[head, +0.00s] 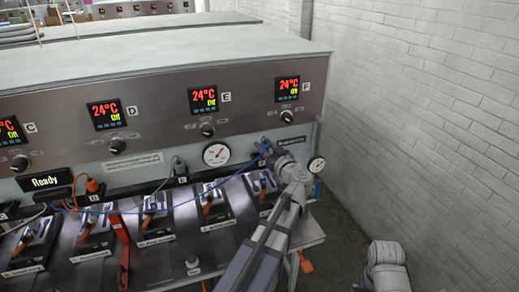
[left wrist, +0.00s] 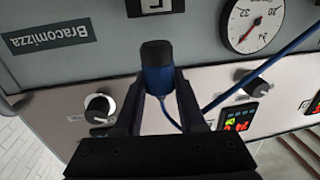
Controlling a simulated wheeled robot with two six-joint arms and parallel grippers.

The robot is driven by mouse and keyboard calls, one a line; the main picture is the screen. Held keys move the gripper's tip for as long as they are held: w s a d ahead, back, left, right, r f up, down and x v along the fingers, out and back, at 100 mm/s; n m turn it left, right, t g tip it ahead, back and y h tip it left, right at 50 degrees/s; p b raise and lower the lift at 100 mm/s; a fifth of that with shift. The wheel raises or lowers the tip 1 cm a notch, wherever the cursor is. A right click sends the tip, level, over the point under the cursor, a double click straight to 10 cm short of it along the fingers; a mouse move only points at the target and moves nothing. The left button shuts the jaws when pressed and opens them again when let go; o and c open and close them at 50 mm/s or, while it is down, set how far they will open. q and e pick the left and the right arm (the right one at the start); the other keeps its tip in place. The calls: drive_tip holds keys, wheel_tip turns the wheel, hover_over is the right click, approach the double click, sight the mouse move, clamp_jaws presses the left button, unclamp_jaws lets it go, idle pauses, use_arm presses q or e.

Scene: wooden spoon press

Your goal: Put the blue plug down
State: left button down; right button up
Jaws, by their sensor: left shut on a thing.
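My left gripper (head: 268,150) is in front of the press's front panel, below the display marked F and right of the round gauge. In the left wrist view, my left gripper (left wrist: 158,88) is shut on the blue plug (left wrist: 157,72), with one finger on each side. The plug has a dark end pointing at the grey panel. A blue cable (left wrist: 245,80) shows beside it. A black socket (left wrist: 155,6) with a letter label is at the top edge, apart from the plug in the picture. In the head view the plug is mostly hidden by the gripper. My right gripper is out of view.
The press front (head: 160,105) has several displays reading 24°C and off. An orange plug (head: 93,186) and a grey plug (head: 178,165) with cables are to the left. Several black spoon stations (head: 212,205) line the shelf. A white brick wall (head: 430,110) stands right.

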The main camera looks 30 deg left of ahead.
use_arm(q)
drive_tip(key=x, duration=0.4)
drive_tip(key=shift+f+b, duration=1.75)
drive_tip(key=shift+s, duration=0.1)
drive_tip(key=shift+f, duration=0.2)
drive_tip(key=c, duration=0.5)
unclamp_jaws()
drive_tip(key=shift+r, duration=0.15)
drive_tip(key=shift+d+r, duration=0.1)
drive_tip(key=shift+d, duration=0.05)
drive_tip(key=v, duration=1.1)
drive_tip(key=shift+s+d, duration=0.25)
drive_tip(key=shift+d, duration=0.05)
